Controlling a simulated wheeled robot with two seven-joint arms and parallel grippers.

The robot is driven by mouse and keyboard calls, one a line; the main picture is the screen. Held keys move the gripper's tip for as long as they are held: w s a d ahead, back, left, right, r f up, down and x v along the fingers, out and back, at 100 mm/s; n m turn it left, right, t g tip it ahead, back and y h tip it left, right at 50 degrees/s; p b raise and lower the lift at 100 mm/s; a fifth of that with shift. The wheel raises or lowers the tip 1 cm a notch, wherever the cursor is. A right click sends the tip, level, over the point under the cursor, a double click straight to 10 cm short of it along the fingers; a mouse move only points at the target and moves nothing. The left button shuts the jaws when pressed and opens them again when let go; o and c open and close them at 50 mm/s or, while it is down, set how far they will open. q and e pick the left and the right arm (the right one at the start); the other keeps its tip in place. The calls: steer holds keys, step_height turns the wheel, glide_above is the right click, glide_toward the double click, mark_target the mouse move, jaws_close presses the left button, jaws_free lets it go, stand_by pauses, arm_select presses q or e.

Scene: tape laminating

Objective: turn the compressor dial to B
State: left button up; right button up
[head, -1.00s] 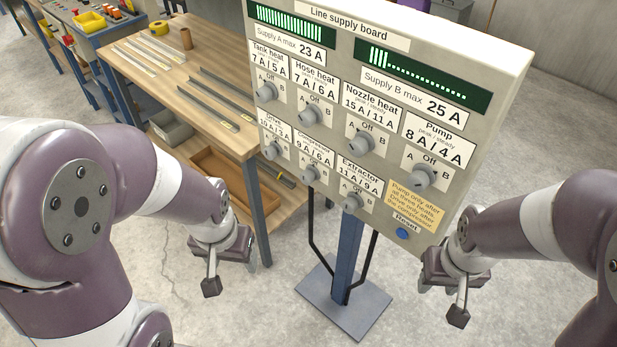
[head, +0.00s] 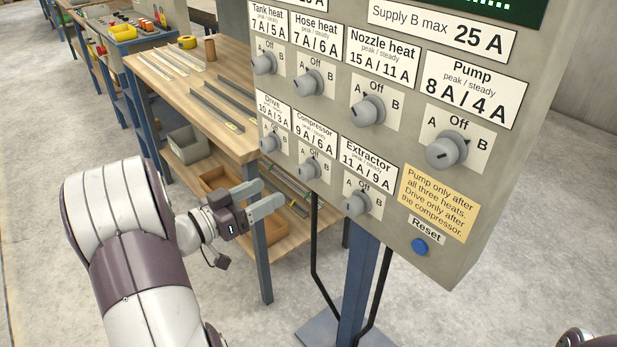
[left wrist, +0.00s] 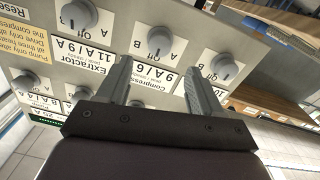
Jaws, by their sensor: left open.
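The compressor dial (head: 308,168) is a grey knob in the lower row of the supply board, between the drive and extractor dials. Its label reads 9 A / 6 A, with A, Off and B marks around the knob. I cannot tell which mark it points to. My left gripper (head: 273,192) is open and empty, in front of the board, below and left of the dial. In the left wrist view, upside down, the compressor dial (left wrist: 159,42) shows beyond the gap between the open fingers (left wrist: 158,68), apart from them. My right gripper is out of view.
The drive dial (head: 270,141) and extractor dial (head: 356,202) flank the compressor dial closely. The heat dials and pump dial (head: 446,151) sit above. A blue reset button (head: 419,247) is at lower right. A wooden workbench (head: 240,145) stands behind, left of the board.

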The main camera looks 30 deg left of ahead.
mark_target(300, 176)
arm_select(q)
steer(key=x, duration=1)
steer(key=shift+w+b, duration=0.1)
steer(key=shift+b, duration=0.2)
steer(key=shift+c, duration=0.4)
